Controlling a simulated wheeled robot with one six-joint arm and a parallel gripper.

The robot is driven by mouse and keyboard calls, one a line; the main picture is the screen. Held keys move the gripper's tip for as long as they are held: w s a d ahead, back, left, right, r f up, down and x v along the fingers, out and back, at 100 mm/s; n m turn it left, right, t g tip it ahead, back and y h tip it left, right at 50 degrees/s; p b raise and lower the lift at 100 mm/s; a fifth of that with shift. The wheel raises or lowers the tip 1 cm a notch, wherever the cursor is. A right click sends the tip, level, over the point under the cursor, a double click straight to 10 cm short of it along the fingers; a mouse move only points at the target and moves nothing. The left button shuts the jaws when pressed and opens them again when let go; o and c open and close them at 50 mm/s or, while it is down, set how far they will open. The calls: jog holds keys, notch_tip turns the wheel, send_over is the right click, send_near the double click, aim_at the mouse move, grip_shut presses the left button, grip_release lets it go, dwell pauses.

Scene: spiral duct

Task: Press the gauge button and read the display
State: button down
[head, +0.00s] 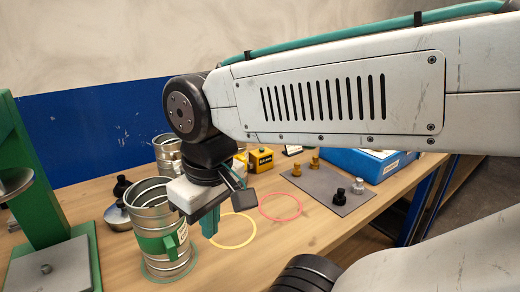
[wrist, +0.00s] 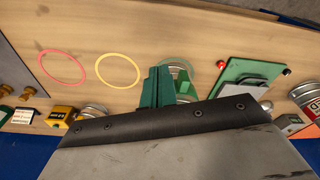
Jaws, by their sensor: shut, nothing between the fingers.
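My gripper (head: 210,224) points down with its teal fingers together and empty, to the right of a spiral metal duct piece (head: 148,208) with a green band. In the wrist view the shut fingers (wrist: 157,86) hide part of that duct piece. A small yellow box (head: 262,159) with a dark, labelled face stands at the back of the bench, behind my gripper and apart from it. It looks like the gauge. A yellow box (wrist: 62,116) also shows in the wrist view. Its button cannot be made out, and any reading is too small to read.
A green stand (head: 45,190) is at the left. Yellow (head: 233,230) and red (head: 280,207) rings mark the bench. A grey mat (head: 322,188) with black and brass knobs and a blue bin (head: 365,160) are at the right. The bench around the rings is clear.

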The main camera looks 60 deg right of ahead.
jog(key=w+d+f+m+t, duration=0.1)
jog(key=w+d+m, duration=0.55)
jog(key=d, duration=0.65)
jog(key=w+d+f+m+t, duration=0.15)
jog(key=w+d+m, duration=0.35)
jog(key=w+d, duration=0.5)
jog(key=w+d+r+m+t+h, duration=0.1)
jog(key=w+d+r+m+h, duration=0.1)
jog(key=d, duration=0.9)
jog(key=w+d+r+m+t+h, duration=0.1)
jog(key=d+m+h, duration=0.3)
jog(key=d, duration=0.7)
jog(key=shift+w+r+t, duration=0.35)
jog(key=shift+w+r, duration=0.15)
jog(key=shift+r, duration=0.2)
jog(key=shift+a, duration=0.1)
